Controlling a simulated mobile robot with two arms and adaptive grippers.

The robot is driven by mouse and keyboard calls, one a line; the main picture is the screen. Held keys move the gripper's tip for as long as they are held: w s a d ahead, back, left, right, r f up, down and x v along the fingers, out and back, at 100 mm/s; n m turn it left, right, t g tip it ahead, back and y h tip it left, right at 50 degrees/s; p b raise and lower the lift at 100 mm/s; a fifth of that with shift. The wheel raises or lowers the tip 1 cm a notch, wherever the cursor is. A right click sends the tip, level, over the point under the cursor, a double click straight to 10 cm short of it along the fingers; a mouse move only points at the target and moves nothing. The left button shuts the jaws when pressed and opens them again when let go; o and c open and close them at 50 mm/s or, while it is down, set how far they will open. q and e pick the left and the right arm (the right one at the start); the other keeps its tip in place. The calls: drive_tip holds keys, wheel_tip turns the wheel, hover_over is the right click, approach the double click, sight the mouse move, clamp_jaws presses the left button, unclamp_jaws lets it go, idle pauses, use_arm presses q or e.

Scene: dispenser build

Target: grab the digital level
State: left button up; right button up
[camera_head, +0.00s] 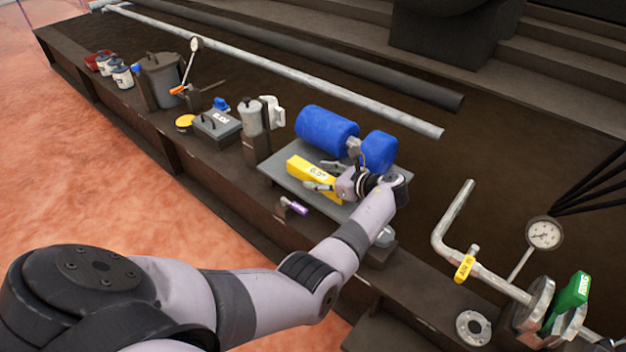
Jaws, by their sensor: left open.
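The digital level (302,169) is a yellow bar with a dark angle reading on its face. It lies on a grey plate (281,176) in front of a blue tank. My left gripper (323,176) is at the level's right end, with its arm coming in from the lower left. Its fingers are apart, one on the far side and one on the near side of the yellow bar. I cannot tell whether they touch it. The gripper covers the level's right end. My right gripper is not in view.
A small purple-handled item (297,207) is in front of the plate. A grey box (217,126) and a canister (251,118) are to the left. Pipework with a gauge (543,234) and green handle (573,290) stands at right.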

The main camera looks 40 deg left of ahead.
use_arm(q)
clamp_jaws()
idle(0.8)
